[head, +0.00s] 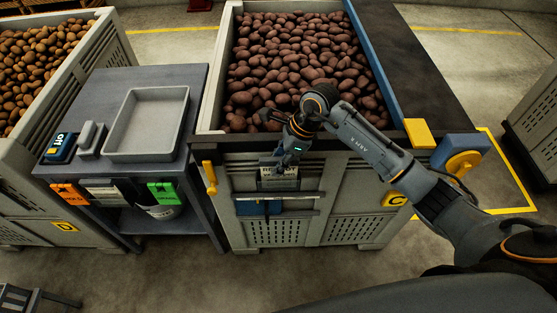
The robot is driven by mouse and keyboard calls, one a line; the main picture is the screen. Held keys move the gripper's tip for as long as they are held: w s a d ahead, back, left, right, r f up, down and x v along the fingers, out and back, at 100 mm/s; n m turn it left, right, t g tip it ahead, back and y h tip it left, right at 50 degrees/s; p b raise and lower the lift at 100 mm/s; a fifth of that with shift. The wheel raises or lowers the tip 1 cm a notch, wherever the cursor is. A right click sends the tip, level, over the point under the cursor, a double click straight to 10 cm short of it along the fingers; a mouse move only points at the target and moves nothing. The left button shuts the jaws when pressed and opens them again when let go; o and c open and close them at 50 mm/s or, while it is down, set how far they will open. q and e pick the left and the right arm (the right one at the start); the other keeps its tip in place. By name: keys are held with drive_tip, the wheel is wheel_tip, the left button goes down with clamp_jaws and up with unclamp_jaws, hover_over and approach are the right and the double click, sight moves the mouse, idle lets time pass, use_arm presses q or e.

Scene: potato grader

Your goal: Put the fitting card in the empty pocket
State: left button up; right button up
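My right gripper (283,166) points down at the front wall of the dark-potato crate marked C (342,230). It is close to a grey pocket-like holder (278,184) there. A small pale card-like piece shows at its fingertips, too small to tell whether it is gripped or behind them. A blue panel (258,208) sits lower on the same wall, under a light bar. An orange card (68,194), a pale card (103,192) and a green card (162,193) hang along the side table's front edge. My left gripper is not in view.
The side table (80,110) holds a grey tray (148,124), a blue device (60,148) and a small grey object (92,138). A pale-potato crate marked D (66,227) stands left. Yellow parts (418,133) stick out at crate C's right. Floor in front is mostly clear.

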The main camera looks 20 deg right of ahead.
drive_tip(key=shift+r, duration=0.25)
drive_tip(key=shift+d+r, duration=0.15)
drive_tip(key=shift+r, duration=0.1)
drive_tip(key=b+v, duration=0.2)
drive_tip(key=v, duration=0.9)
drive_tip(key=shift+s+d+r, duration=0.1)
